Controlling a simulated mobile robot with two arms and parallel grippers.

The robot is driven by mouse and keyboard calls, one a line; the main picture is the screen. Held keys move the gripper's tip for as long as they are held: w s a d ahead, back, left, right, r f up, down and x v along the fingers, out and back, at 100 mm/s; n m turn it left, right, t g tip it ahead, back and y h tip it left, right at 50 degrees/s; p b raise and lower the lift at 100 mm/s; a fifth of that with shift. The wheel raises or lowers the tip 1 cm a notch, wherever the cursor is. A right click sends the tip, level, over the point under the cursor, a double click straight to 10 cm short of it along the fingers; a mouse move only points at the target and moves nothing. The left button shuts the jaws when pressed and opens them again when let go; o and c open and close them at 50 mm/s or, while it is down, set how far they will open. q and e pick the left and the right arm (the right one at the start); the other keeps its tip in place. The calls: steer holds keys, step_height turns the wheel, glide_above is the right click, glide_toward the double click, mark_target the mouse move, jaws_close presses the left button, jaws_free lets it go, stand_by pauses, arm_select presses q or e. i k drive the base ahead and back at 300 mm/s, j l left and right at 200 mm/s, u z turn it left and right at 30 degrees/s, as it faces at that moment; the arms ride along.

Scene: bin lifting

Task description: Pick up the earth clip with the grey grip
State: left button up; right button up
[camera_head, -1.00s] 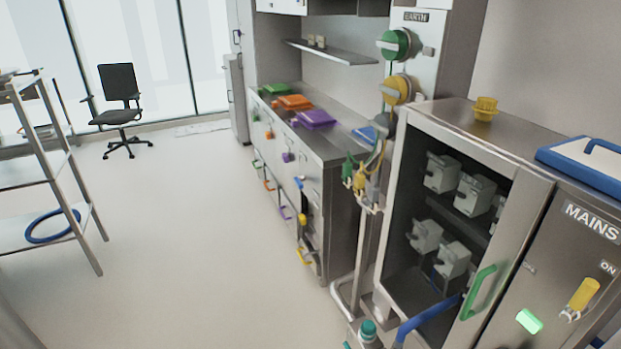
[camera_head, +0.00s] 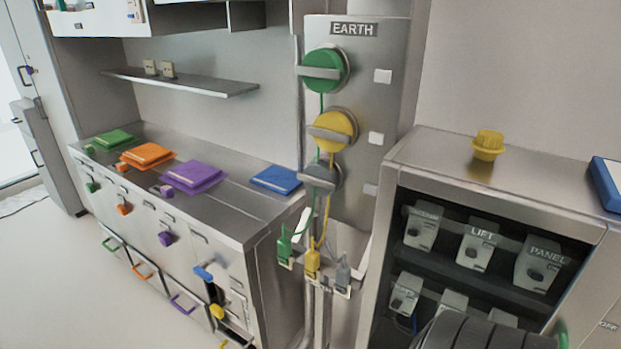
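The earth clip with the grey grip (camera_head: 343,272) hangs upright at the right end of a row of three clips, on a small holder below the EARTH panel (camera_head: 362,95). The yellow clip (camera_head: 312,262) hangs just left of it and the green clip (camera_head: 284,247) is at the left end. A green and a yellow cable run up from their clips to the panel; the grey clip's cable is hard to make out. Neither gripper's fingers show. A dark ribbed part, seemingly of my own arm, shows at the bottom right.
The open steel cabinet (camera_head: 497,189) with grey boxes stands right of the clips, a yellow knob (camera_head: 488,146) on top. The steel counter (camera_head: 228,215) with coloured lids is to the left. The floor at lower left is clear.

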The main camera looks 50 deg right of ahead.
mark_target(343, 279)
steer(key=i+j+z, duration=0.1)
steer(key=i+z, duration=0.25)
steer(key=z, duration=0.15)
steer(key=i+j+z, duration=0.2)
steer(key=i+z, duration=0.15)
steer(key=z, duration=0.15)
steer(key=i+j+z, duration=0.3)
steer(key=z, duration=0.2)
steer(key=j, duration=0.1)
